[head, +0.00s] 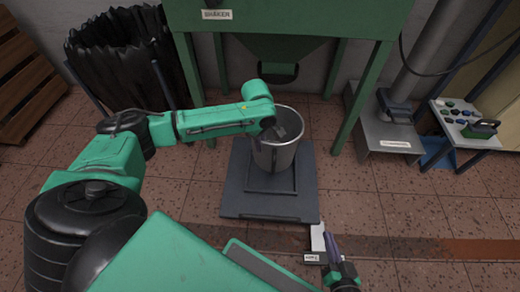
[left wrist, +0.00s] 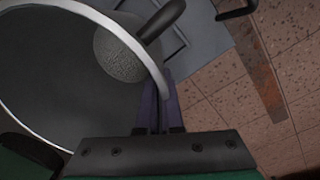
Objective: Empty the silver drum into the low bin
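The silver drum (head: 275,154) stands upright and open-topped on a dark grey platform (head: 270,207). My left gripper (head: 268,124) is at its rim. In the left wrist view the drum (left wrist: 155,60) fills the upper left, and the purple fingers of the left gripper (left wrist: 160,108) are close together with the rim wall apparently between them. Inside the drum, a speckled grey rounded patch (left wrist: 120,54) and a dark bar show; I cannot tell what they are. My right gripper (head: 332,250) is low at the bottom centre, away from the drum; its opening is unclear. I cannot identify a low bin.
A green shaker frame (head: 285,20) stands behind the drum, its legs on either side. A tall black-lined container (head: 125,65) is at back left, beside wooden pallets (head: 25,75). A grey metal stand (head: 385,130) and small table (head: 465,125) are right. Floor at front right is clear.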

